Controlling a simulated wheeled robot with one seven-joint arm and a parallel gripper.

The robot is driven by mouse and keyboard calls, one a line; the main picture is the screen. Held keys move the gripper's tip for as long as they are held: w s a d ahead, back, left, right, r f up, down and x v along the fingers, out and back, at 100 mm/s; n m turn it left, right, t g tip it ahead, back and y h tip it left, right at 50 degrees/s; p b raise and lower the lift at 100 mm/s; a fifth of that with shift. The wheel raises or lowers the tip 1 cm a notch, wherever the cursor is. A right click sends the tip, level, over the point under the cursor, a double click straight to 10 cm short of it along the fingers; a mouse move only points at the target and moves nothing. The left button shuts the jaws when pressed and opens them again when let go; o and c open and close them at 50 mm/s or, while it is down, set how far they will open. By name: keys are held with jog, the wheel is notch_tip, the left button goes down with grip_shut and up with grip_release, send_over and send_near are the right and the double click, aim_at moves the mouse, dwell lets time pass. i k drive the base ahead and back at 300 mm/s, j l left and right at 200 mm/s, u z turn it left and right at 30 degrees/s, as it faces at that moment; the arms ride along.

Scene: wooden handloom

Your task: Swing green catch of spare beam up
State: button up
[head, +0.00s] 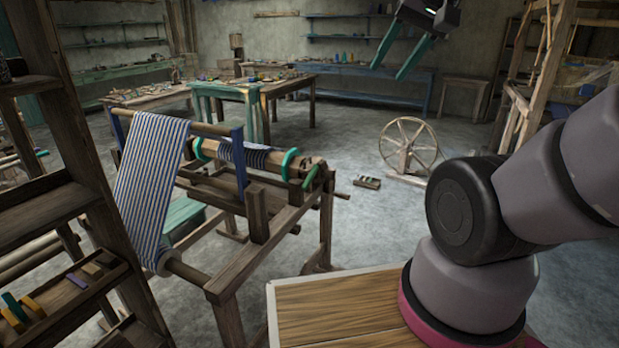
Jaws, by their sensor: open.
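A wooden loom frame (262,235) stands left of centre. Near its top lies a wooden beam (305,160), partly wound with blue-striped cloth, with teal rings (290,164) around it. A short dark green piece (311,177) sits tilted at the beam's right end, its upper end leaning right; it looks like the green catch. I cannot tell for sure which beam is the spare one. My gripper (389,72) is at the top, right of centre, with two teal fingers apart and nothing between them. It is well above and away from the loom.
Striped cloth (152,180) hangs down the loom's left side. A wooden shelf rack (45,205) stands at the left edge. A spinning wheel (408,147) and a small tray (367,182) stand on the floor behind. Bare floor lies right of the loom.

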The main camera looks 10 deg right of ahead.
aim_at(308, 179)
jog(key=i+l+u, duration=0.1)
jog(key=i+l, duration=0.3)
jog(key=i+l+u, duration=0.1)
jog(key=i, duration=0.2)
jog(key=i+l, duration=0.15)
jog(key=i+u, duration=0.05)
jog(key=i, duration=0.05)
